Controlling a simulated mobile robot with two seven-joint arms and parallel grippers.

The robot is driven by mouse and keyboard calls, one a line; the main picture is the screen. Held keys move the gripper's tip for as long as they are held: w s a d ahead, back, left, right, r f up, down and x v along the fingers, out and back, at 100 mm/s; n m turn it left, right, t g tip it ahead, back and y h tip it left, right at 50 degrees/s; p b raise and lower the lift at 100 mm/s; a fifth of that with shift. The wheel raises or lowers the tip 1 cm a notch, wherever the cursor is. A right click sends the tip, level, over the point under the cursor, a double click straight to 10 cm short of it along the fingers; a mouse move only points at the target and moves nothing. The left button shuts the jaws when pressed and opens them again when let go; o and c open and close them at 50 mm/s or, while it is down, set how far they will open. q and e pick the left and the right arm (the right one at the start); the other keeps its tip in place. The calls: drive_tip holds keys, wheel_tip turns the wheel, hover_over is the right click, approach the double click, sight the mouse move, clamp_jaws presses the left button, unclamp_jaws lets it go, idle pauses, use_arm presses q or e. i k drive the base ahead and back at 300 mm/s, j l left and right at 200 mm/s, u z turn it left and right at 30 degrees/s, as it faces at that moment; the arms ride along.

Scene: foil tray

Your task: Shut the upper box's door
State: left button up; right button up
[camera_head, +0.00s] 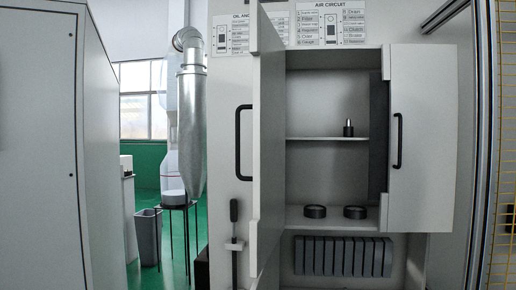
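The upper box (330,185) is a grey cabinet compartment in the middle right of the head view, and its front stands open. Its left door (268,150) is swung out towards me and seen nearly edge-on, with a black handle (238,143) on its left side. A right door panel (425,150) with a black handle (397,142) stands at the right of the opening; its exact angle is hard to tell. Neither of my grippers is in view.
Inside are a shelf (330,138) with a small dark part (348,128) and two black rings (315,211) on the floor. A ribbed grey block (340,257) sits below. A grey cabinet (45,150) fills the left; yellow mesh (505,150) stands far right.

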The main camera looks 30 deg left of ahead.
sight(267, 49)
drive_tip(key=j+z, duration=0.2)
drive_tip(key=j, duration=0.55)
drive_tip(key=i+j, duration=0.15)
drive_tip(key=j, duration=0.15)
drive_tip(key=i+j+z, duration=0.1)
drive_tip(key=j, duration=0.25)
drive_tip(key=i+j, duration=0.1)
drive_tip(key=j, duration=0.2)
drive_tip(key=i+j+z, duration=0.1)
drive_tip(key=j, duration=0.25)
